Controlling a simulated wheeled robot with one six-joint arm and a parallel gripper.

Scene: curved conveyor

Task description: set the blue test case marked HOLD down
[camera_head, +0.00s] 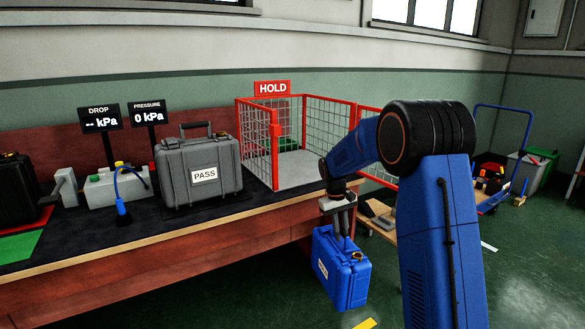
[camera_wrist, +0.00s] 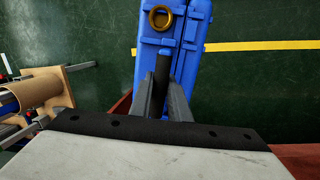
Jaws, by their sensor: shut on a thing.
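The blue test case (camera_head: 348,275) hangs upright from my gripper (camera_head: 343,232), in front of the table's edge and above the green floor. A small white label is on its side; its word is too small to read. My gripper is shut on the case's handle. In the wrist view the fingers (camera_wrist: 164,98) meet at the blue case (camera_wrist: 199,20), beside a brass ring. A red-framed mesh cage (camera_head: 275,150) with a HOLD sign (camera_head: 272,88) stands on the table behind and left of the case. The front of its grey floor (camera_head: 300,175) looks bare.
A grey case marked PASS (camera_head: 198,170) stands on the dark table mat left of the cage. A grey test unit (camera_head: 117,187) and two kPa displays are further left, with a black case (camera_head: 15,190). A mesh panel (camera_head: 368,130) and a blue-handled trolley (camera_head: 500,150) are at right.

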